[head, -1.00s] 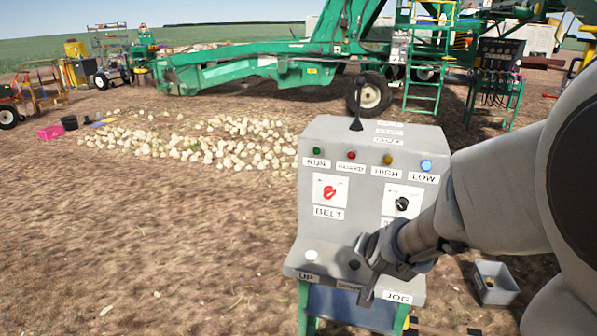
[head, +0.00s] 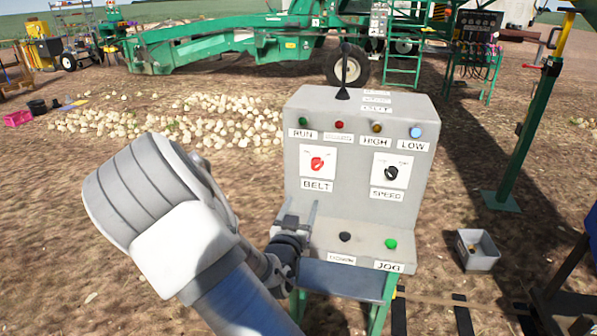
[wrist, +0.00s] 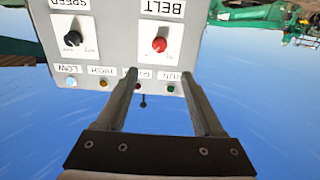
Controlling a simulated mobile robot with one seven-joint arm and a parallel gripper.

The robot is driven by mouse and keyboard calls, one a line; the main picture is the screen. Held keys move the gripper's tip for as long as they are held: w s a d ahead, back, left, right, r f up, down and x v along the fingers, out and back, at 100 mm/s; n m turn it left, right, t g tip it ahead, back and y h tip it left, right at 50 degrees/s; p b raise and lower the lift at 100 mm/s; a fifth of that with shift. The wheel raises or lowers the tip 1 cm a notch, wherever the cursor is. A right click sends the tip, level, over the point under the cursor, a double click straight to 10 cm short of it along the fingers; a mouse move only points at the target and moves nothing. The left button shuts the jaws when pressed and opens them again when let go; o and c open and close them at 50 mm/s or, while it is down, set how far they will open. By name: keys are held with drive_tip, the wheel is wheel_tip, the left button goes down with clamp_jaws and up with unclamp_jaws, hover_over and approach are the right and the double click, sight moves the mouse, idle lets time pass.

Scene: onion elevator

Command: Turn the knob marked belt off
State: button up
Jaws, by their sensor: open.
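The belt knob (head: 317,163) is red, on a white plate above the BELT label on the grey control box (head: 360,230). In the wrist view the picture is upside down, and the red knob (wrist: 159,44) sits on its plate beyond my fingertips. My gripper (head: 302,199) is open and empty, in front of the box, below and slightly left of the knob, apart from it. In the wrist view my gripper (wrist: 159,74) has its two fingers spread, with the knob in line with the space between them. The small print around the knob is unreadable.
A black speed knob (head: 391,173) is right of the belt knob. Indicator lamps (head: 376,128) line the top, and a black stick (head: 344,75) stands above. A black button (head: 345,237) and a green button (head: 391,244) are on the lower ledge. A grey bin (head: 477,250) is at right.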

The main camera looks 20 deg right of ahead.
sight(315, 168)
drive_tip(key=x, duration=1.7)
drive_tip(key=shift+w+d, duration=0.15)
clamp_jaws()
